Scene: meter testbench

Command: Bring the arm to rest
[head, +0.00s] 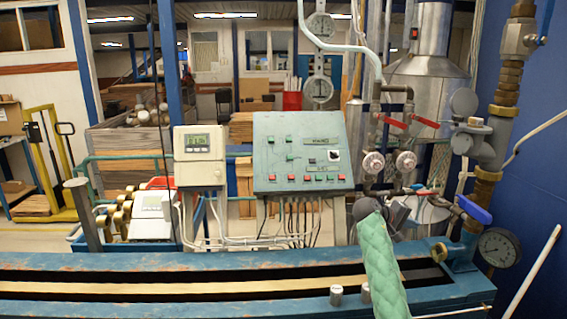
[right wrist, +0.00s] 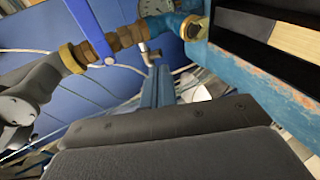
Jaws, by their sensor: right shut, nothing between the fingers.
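My right gripper (right wrist: 165,122) fills the lower part of the right wrist view as a dark grey block with its jaws shut and nothing between them. In that view it is close to the blue bench (right wrist: 262,82), with the brass pipe fittings (right wrist: 100,48) beyond it. In the head view a green quilted sleeve (head: 382,270) rises from the bottom edge to a dark rounded end in front of the pipework; finger detail cannot be made out there. My left gripper shows in neither view.
The blue bench (head: 150,303) runs across the front. Behind it stand a green control panel (head: 300,170), a meter box (head: 200,155) and red-handled valves (head: 394,121). A blue-handled valve (head: 474,209) and a pressure gauge (head: 500,247) are at the right, by the blue wall.

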